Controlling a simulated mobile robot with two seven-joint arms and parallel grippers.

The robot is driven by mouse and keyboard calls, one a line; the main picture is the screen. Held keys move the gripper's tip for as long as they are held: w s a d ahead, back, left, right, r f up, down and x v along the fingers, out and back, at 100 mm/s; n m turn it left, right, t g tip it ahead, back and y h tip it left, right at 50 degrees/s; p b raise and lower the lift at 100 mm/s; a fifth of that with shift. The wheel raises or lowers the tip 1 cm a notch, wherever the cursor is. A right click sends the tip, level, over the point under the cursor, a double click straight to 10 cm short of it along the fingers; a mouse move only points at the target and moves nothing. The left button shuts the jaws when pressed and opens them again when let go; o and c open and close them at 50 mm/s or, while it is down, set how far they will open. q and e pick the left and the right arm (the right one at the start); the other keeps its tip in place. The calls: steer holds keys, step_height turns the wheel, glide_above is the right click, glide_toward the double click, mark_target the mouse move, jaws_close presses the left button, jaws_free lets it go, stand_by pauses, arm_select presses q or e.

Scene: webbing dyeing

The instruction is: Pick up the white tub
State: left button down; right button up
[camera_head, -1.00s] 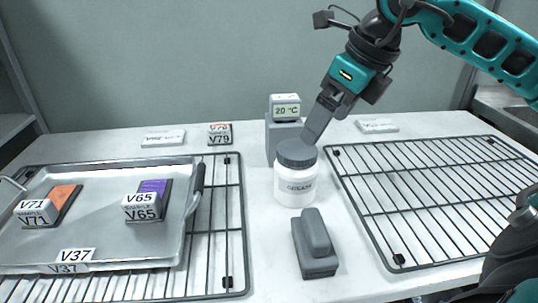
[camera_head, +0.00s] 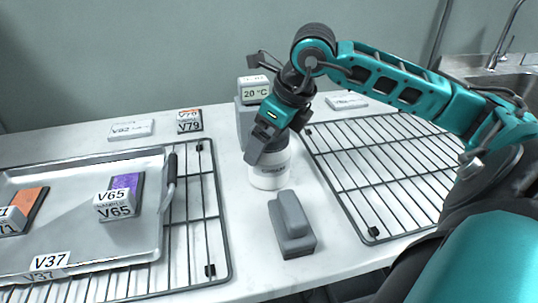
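The white tub (camera_head: 269,178) stands upright on the white table between the two wire racks. Its label and lower body show, while its grey lid is hidden behind my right gripper (camera_head: 262,155). My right gripper comes down from above and is right at the tub's upper part. The fingers overlap the lid in the picture, and I cannot tell whether they are closed on it. My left gripper is not in view.
A grey block with a handle (camera_head: 292,224) lies just in front of the tub. A thermometer display (camera_head: 255,90) reading 20 °C stands behind it. A metal tray (camera_head: 120,240) sits on the left rack (camera_head: 222,262). The right rack (camera_head: 345,190) is empty.

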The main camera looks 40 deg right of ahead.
steer(key=shift+x, duration=0.9)
steer(key=shift+c, duration=0.2)
steer(key=c, duration=0.3)
steer(key=shift+w+r, duration=0.1)
steer(key=c, duration=0.8)
steer(key=shift+c, duration=0.2)
steer(key=shift+r, duration=0.1)
